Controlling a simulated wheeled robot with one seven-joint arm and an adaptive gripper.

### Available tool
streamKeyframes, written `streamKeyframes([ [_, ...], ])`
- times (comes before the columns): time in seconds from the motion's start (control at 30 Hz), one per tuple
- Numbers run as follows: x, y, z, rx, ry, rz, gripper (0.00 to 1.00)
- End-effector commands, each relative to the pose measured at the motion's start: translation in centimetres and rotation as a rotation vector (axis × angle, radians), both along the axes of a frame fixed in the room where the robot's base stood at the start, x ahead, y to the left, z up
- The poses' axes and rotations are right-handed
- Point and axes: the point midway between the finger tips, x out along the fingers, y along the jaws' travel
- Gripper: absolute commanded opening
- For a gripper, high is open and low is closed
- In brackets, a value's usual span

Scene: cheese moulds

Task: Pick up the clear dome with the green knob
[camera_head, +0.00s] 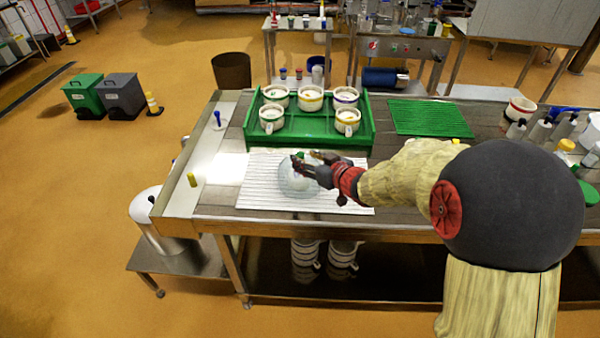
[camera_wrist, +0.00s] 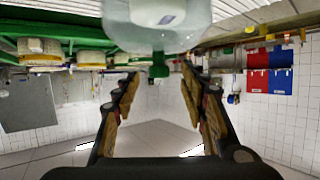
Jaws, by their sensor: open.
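The clear dome (camera_head: 290,185) stands on a white ribbed mat (camera_head: 253,192) near the front of the steel table. Its green knob (camera_head: 300,155) is on top, partly behind my gripper. My gripper (camera_head: 304,161) reaches in from the right, at the dome's top. In the wrist view the dome (camera_wrist: 190,38) fills the top middle, with a white shape seen through it. The green knob (camera_wrist: 158,68) sticks out from it towards my gripper (camera_wrist: 159,78). The two fingers are open, one on each side of the knob, with gaps visible.
A green tray (camera_head: 250,122) with several white moulds stands behind the mat. An empty green mat (camera_head: 430,118) lies further right. A blue-knobbed item (camera_head: 217,120) and a yellow one (camera_head: 192,179) stand at the left. Bottles (camera_head: 540,130) crowd the right end.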

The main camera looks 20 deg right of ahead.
Motion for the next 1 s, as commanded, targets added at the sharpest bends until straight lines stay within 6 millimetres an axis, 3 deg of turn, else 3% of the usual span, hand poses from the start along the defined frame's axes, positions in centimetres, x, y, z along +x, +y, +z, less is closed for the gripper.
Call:
streamKeyframes([
  [0.23,3.1,0.9,-1.3,-0.001,0.001,0.000,0.43],
  [0.57,3.6,1.1,-1.3,-0.001,0.001,-0.001,0.42],
  [1.0,3.6,1.0,-1.3,-0.001,0.001,-0.001,0.17],
])
